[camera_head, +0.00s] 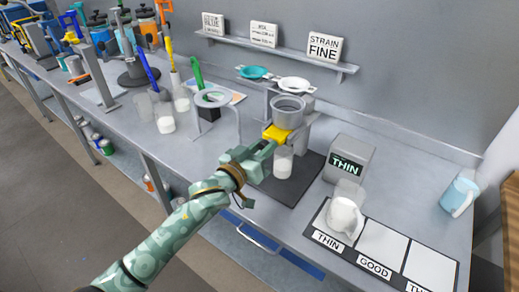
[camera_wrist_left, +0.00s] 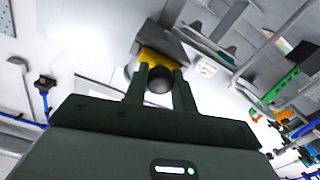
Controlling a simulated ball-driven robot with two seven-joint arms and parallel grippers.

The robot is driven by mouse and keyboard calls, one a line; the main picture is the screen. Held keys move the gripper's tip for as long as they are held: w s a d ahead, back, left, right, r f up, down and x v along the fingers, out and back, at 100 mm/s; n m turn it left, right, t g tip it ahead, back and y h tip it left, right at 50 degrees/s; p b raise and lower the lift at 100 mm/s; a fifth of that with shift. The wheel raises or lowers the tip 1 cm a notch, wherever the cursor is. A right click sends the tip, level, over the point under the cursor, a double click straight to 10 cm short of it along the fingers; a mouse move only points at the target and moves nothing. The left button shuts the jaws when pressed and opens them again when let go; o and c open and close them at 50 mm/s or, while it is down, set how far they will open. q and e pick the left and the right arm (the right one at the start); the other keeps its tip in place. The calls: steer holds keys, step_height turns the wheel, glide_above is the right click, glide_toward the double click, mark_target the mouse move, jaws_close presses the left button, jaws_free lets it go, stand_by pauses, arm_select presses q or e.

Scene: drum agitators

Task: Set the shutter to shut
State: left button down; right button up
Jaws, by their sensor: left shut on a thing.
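The shutter shows as a yellow tab (camera_head: 277,133) under the grey cup (camera_head: 288,110) on its stand. My left gripper (camera_head: 268,147) reaches it from the front and is shut on it. In the left wrist view the gripper's two fingers (camera_wrist_left: 160,88) are at the yellow tab (camera_wrist_left: 152,58), with a dark round shape between them. A clear beaker (camera_head: 283,162) with white liquid stands below the cup on a dark mat. Whether liquid is running from the cup cannot be told. My right gripper is not in view.
A grey box with a "THIN" display (camera_head: 348,158) stands right of the stand. A white-filled jug (camera_head: 345,217) sits on the "THIN" square of a board (camera_head: 380,242). A ring stand (camera_head: 238,118) is to the left. A blue-white jug (camera_head: 460,194) is at far right.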

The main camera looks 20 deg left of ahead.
arm_select(q)
steer(key=c, duration=1.4)
jaws_free()
steer(key=shift+c, duration=0.2)
steer(key=o, duration=0.3)
steer(key=shift+w, duration=0.2)
steer(key=shift+s, duration=0.1)
steer(key=p+v, duration=0.1)
steer(key=v, duration=1.5)
